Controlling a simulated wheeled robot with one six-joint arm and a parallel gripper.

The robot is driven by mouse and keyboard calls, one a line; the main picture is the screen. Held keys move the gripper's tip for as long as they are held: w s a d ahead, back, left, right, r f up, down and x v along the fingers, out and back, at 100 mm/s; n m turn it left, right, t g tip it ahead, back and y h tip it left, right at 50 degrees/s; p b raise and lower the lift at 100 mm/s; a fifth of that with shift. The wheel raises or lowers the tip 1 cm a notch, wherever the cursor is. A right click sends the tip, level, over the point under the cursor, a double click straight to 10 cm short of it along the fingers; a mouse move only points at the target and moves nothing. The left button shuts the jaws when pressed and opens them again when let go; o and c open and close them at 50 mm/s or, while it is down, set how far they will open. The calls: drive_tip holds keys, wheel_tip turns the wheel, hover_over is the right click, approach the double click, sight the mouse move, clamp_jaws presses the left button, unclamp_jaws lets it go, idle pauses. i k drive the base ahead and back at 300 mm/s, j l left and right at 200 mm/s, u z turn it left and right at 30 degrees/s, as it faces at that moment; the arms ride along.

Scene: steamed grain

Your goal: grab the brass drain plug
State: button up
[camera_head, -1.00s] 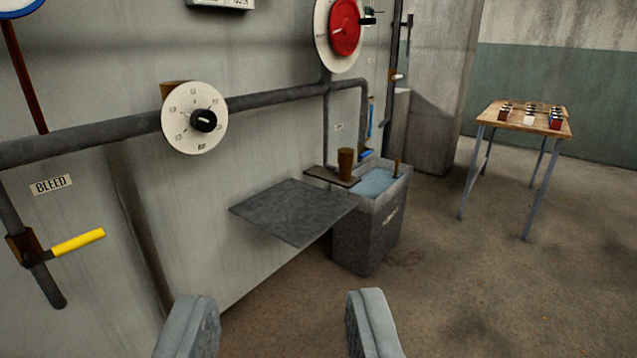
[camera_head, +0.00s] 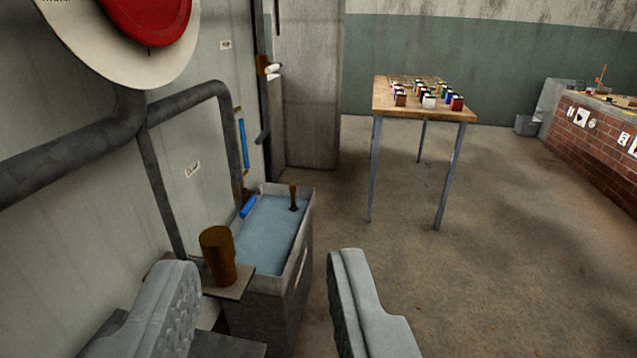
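A brown-gold stepped cylinder (camera_head: 217,255), which looks like the brass drain plug, stands upright on a small dark ledge (camera_head: 232,288) beside the water tank. It is wider at the top than at the bottom. My gripper (camera_head: 261,265) is open and empty, with its two grey fingers wide apart at the bottom of the view. The cylinder appears between the fingers, closer to the left one, and farther off than the fingertips. The left finger hides part of the ledge.
The grey tank (camera_head: 306,235) holds bluish water (camera_head: 262,240). A thick pipe (camera_head: 75,155) and a red wheel (camera_head: 145,15) are on the left wall. A wooden table (camera_head: 425,112) with several small jars stands farther back. The floor to the right is clear.

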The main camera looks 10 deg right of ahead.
sight(292, 187)
drive_tip(key=i+j, duration=0.1)
drive_tip(key=i+l+z, duration=0.4)
drive_tip(key=i, duration=0.75)
drive_tip(key=i+j+z, duration=0.2)
drive_tip(key=i+z, duration=0.2)
drive_tip(key=i, duration=0.8)
